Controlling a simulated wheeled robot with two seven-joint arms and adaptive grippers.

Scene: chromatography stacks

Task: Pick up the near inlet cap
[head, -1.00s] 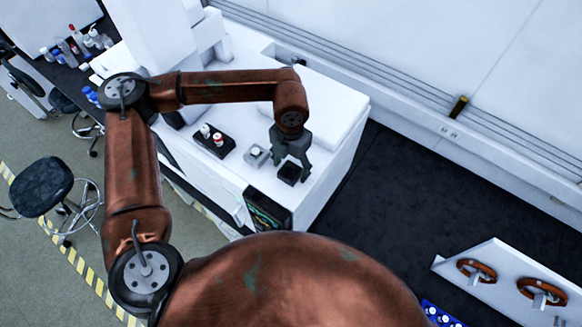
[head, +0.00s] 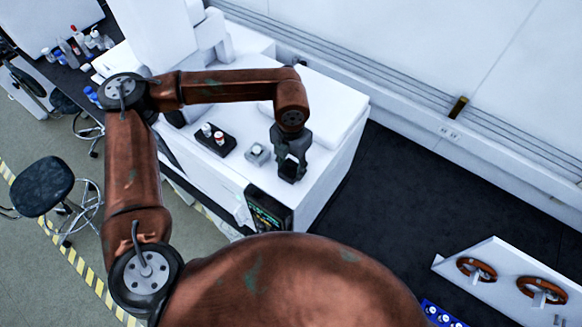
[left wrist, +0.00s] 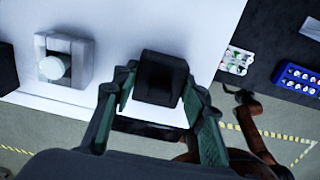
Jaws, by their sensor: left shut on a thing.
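The near inlet cap (left wrist: 162,76) is a black, square block in the left wrist view. It is between the two fingers of my left gripper (left wrist: 158,90), close to the front edge of the white machine top. In the head view my left gripper (head: 291,171) points down over the same spot, and its fingers mostly hide the cap. The gripper is shut on the cap. I cannot tell whether the cap is clear of the surface.
A grey block with a round white top (head: 257,154) stands just left of the gripper. A black tray (head: 228,146) with small vials is further left. A dark screen (head: 268,211) is on the machine's front. A blue rack (head: 440,314) lies at bottom right.

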